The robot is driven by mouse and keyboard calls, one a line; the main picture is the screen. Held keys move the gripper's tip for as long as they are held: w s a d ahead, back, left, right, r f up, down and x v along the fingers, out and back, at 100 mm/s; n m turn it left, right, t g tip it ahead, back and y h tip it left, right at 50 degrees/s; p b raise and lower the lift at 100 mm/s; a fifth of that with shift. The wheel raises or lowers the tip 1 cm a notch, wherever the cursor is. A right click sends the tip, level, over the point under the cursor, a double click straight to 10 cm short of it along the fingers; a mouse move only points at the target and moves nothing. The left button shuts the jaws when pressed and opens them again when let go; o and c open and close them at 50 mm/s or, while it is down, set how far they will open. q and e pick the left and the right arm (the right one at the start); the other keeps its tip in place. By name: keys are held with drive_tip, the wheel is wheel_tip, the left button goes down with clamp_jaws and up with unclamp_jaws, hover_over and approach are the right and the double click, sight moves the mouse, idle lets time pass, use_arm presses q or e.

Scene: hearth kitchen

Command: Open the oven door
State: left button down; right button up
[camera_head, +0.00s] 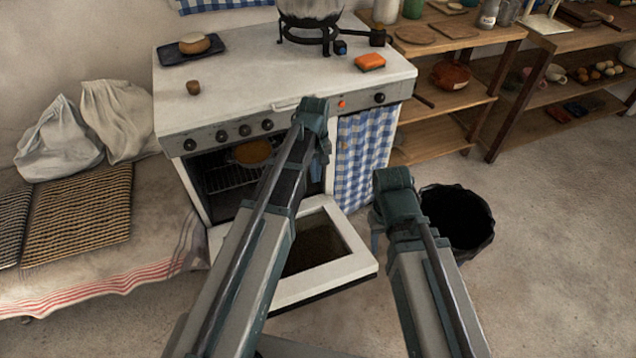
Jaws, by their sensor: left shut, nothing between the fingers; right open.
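The white oven door (355,265) is folded down in front of the oven and lies about level, with its dark window facing up. The oven cavity (215,180) is exposed, with a wire rack and a round brown item (253,152) inside. My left gripper (322,152) is shut and empty, in front of the stove's front panel and above the door's hinge side in the picture. My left arm hides part of the door and cavity. My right gripper (375,235) is open, beside the door's right edge, mostly hidden by my arm; I see no contact with the door.
The white stove (240,75) carries a pot on a black burner, an orange block (370,62) and a dark tray with bread. A black bin (458,215) stands right of my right arm. A cloth-covered bench (110,270) is at left.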

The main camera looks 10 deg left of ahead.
use_arm(q)
wheel_tip(320, 180, down, 12)
drive_tip(key=s+d+b, duration=0.1)
drive_tip(key=s+b, duration=0.1)
drive_tip(key=b, duration=0.9)
drive_tip(key=shift+s+d, duration=0.3)
drive_tip(key=shift+d, duration=0.1)
use_arm(e)
wheel_tip(320, 180, down, 12)
